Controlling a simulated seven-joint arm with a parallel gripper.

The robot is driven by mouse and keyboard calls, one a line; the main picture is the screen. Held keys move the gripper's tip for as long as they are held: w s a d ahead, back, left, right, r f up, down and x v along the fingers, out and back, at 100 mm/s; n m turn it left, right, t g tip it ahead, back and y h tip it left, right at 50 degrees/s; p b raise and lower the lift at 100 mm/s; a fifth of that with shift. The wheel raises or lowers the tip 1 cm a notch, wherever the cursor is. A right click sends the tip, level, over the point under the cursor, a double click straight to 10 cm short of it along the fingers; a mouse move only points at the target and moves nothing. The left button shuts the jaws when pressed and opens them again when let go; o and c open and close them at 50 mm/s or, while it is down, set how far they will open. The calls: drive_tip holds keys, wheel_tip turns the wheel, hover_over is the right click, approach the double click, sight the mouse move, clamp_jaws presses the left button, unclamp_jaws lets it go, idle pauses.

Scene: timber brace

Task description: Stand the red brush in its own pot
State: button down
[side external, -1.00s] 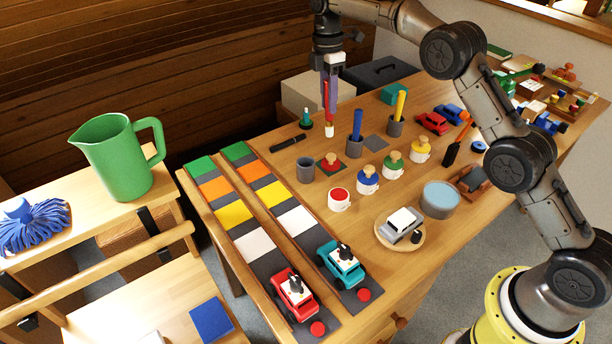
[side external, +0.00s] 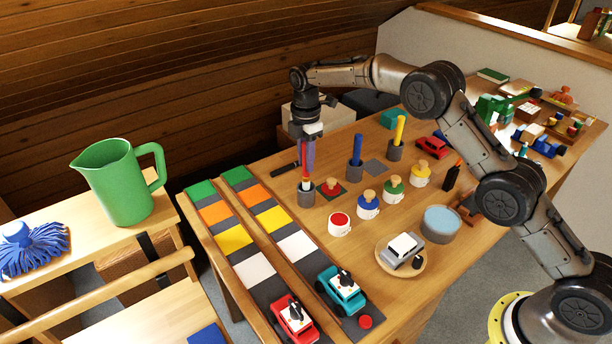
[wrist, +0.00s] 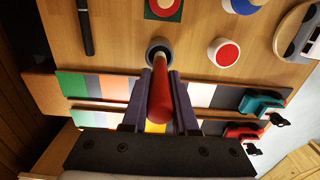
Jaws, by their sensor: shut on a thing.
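My gripper (side external: 308,143) is shut on the red brush (wrist: 160,92), holding it upright with its pale end down. In the side view the brush's lower end is at the mouth of a grey pot (side external: 306,197). In the wrist view that pot (wrist: 152,45) lies beyond the brush's far end, which overlaps its opening. I cannot tell how deep the brush's end is. A blue brush (side external: 357,146) and a yellow brush (side external: 399,128) stand in their own dark pots to the right.
Paint pots with red (side external: 340,222), blue (side external: 367,207) and green (side external: 393,190) tops stand in front. A black marker (side external: 285,169) lies to the left, behind the coloured tracks (side external: 235,238).

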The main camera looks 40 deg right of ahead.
sight(306, 173)
drive_tip(key=shift+f, duration=2.15)
drive_tip(key=shift+f, duration=0.1)
drive_tip(key=c, duration=0.7)
unclamp_jaws()
wheel_tip(306, 173, up, 11)
drive_tip(key=shift+r, duration=0.65)
